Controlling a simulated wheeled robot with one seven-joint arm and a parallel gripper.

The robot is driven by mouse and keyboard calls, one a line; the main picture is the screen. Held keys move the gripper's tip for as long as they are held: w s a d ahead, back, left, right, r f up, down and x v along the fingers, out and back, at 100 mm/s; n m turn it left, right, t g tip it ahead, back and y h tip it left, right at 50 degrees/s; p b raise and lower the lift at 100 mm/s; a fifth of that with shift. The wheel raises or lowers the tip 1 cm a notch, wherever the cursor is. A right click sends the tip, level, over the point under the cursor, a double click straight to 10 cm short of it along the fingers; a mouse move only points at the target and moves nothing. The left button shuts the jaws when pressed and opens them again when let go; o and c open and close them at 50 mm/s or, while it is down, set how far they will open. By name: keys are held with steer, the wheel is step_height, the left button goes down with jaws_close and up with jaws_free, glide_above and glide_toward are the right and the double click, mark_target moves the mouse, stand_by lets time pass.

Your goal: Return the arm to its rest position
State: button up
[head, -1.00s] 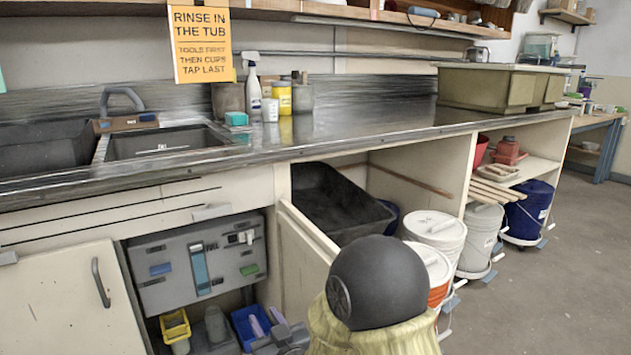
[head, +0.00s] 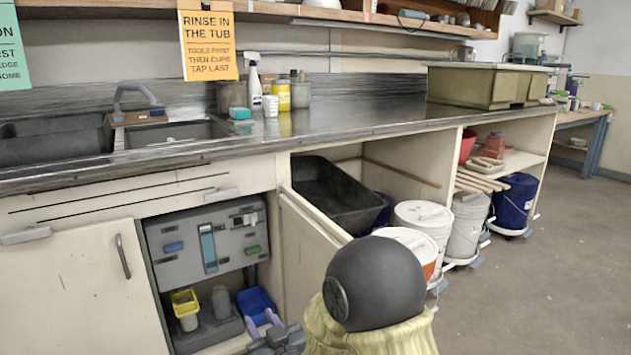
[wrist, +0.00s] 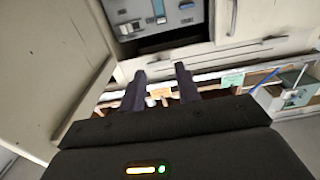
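My gripper (wrist: 160,88) shows in the wrist view with its two dark fingers apart and nothing between them. In the head view, my gripper (head: 262,324) is low at the bottom edge, in front of the open cabinet bay under the counter. Its purple fingertips overlap the blue bin (head: 254,299) in the picture; I cannot tell whether they touch it. Part of my arm, with a dark round joint, fills the bottom middle of the head view and hides the floor behind it.
A black tub (head: 338,195) is under the counter (head: 340,124). White buckets (head: 424,216) and a blue bucket (head: 516,202) stand at right. The right floor (head: 545,290) is clear.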

steer(key=s+d+r+m+g+h+p, duration=0.25)
steer(key=d+g+h+p, duration=0.35)
steer(key=d, duration=0.9)
steer(key=s+d+r+m+g+h+p, duration=0.2)
steer(key=s+d+g+p, duration=0.1)
steer(key=s+d, duration=0.4)
steer(key=s+d+r+m+g+h+p, duration=0.2)
steer(key=s+d+g+p, duration=0.15)
steer(key=s, duration=0.45)
steer(key=w+p+v, duration=0.2)
steer(key=p+v, duration=1)
steer(key=w+r+p+v, duration=0.1)
steer(key=w+p+v, duration=0.2)
steer(key=p+v, duration=0.9)
steer(key=w+d+r+p+v, duration=0.1)
steer(key=w+p+v, duration=0.2)
steer(key=p+v, duration=0.9)
steer(key=shift+w+d+p, duration=0.15)
steer(key=shift+d+p, duration=0.35)
steer(key=shift+p, duration=0.05)
